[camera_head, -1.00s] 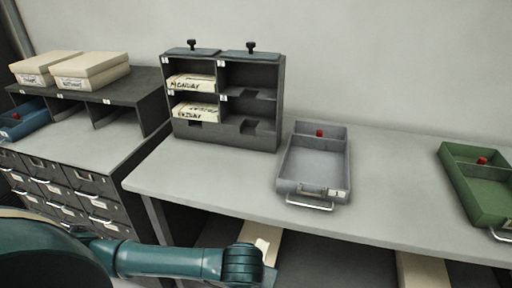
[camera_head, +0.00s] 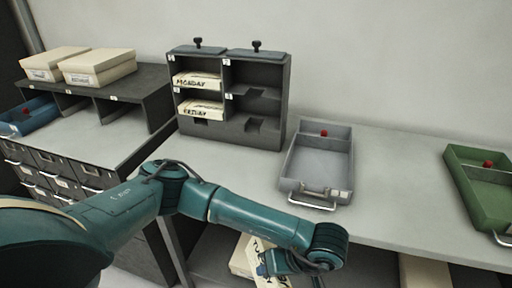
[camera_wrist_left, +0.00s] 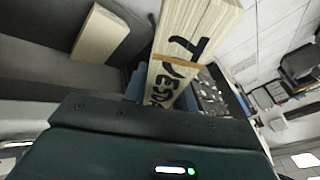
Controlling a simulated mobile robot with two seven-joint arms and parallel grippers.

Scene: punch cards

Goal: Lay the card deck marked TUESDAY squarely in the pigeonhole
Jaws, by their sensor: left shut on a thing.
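My left gripper (camera_head: 283,264) is shut on a cream card deck (camera_head: 262,250) with black lettering, in front of the table's edge and below its top. In the left wrist view the deck (camera_wrist_left: 188,48) stands tilted up from the jaws (camera_wrist_left: 160,90), with a brown band around it. Part of its lettering shows and fits TUESDAY; the rest is hidden. The dark grey pigeonhole rack (camera_head: 245,132) stands at the back of the table. Its left column holds a MONDAY deck (camera_head: 197,80) and a FRIDAY deck (camera_head: 201,110). The right column's compartments (camera_head: 256,75) look empty. My right gripper is out of view.
A grey tray (camera_head: 318,165) stands on the table (camera_head: 390,190) right of the rack, and a green tray (camera_head: 480,190) farther right. Cream boxes (camera_head: 98,66) top a shelf at left, beside a blue tray (camera_head: 28,118). Another cream block (camera_wrist_left: 100,38) lies below the table.

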